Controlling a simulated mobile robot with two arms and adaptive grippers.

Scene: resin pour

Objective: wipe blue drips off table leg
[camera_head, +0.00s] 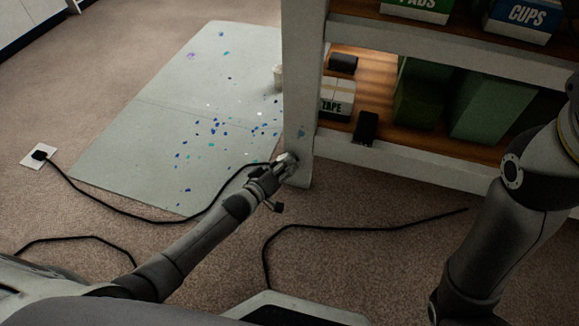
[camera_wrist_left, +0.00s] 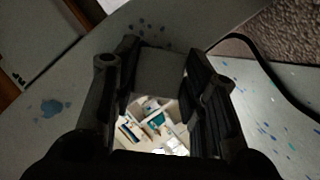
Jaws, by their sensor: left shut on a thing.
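The white table leg (camera_head: 298,95) stands upright at the corner of the shelf unit, with a small blue mark (camera_head: 301,133) low on its face. A blue blotch (camera_wrist_left: 52,107) on a pale surface, apparently the leg, shows at the left of the left wrist view. My left gripper (camera_head: 287,162) is at the foot of the leg, below the blue mark. It is shut on a pale grey thing, perhaps a cloth (camera_wrist_left: 160,76), seen between the fingers in the wrist view. Whether it touches the leg is unclear. My right arm is at the right; its gripper is out of view.
A pale mat (camera_head: 130,145) with many blue and teal spots lies on the carpet, with a whitish cup (camera_head: 278,77) near the leg. Black cables (camera_head: 330,228) cross the floor. The shelf holds a tape box (camera_head: 337,98) and green boxes (camera_head: 490,105).

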